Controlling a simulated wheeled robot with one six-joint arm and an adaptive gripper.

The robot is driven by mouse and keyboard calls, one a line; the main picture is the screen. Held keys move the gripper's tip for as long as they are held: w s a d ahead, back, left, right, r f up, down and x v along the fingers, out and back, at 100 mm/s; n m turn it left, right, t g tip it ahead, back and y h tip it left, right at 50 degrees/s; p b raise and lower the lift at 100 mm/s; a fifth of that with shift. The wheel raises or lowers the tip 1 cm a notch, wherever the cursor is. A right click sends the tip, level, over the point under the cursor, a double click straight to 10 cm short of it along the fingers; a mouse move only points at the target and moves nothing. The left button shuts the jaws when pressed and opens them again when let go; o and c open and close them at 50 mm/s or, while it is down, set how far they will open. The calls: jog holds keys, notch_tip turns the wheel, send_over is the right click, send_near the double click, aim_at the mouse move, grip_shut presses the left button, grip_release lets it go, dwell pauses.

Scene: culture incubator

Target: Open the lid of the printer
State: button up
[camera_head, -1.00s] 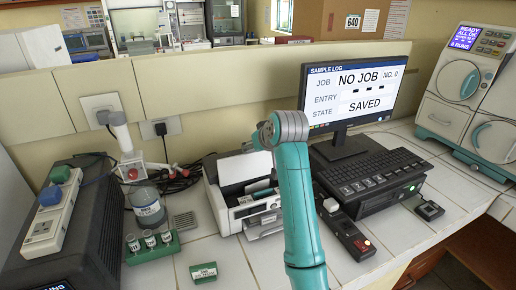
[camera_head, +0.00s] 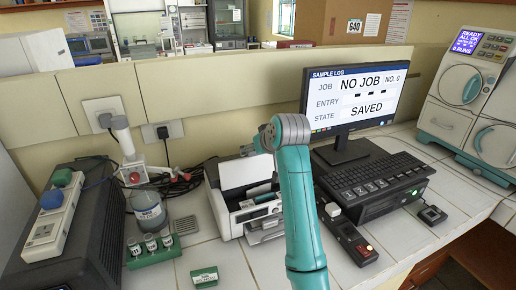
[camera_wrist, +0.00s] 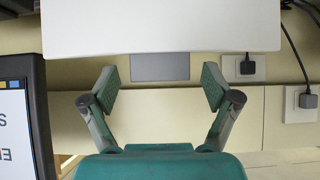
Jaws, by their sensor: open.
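The white and grey printer (camera_head: 233,222) stands on the tiled bench, left of my arm. A white panel (camera_head: 245,173), seemingly its lid, stands raised at its back. In the wrist view a broad white panel (camera_wrist: 160,25) fills the top middle, probably that same panel. My gripper (camera_wrist: 165,88) is open and empty, its green-padded fingers apart just below that panel's edge in the picture. I cannot tell whether they touch it. A grey rectangle (camera_wrist: 160,67) shows between the fingers. In the head view my arm hides most of the gripper.
The monitor (camera_head: 357,97) and keyboard (camera_head: 375,175) stand right of the printer. A bottle (camera_head: 149,208), a green tube rack (camera_head: 152,249) and cables stand to its left. A small green box (camera_head: 204,276) lies in front. Wall sockets (camera_wrist: 243,67) show in the wrist view.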

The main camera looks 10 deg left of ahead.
jog(key=v, duration=1.2)
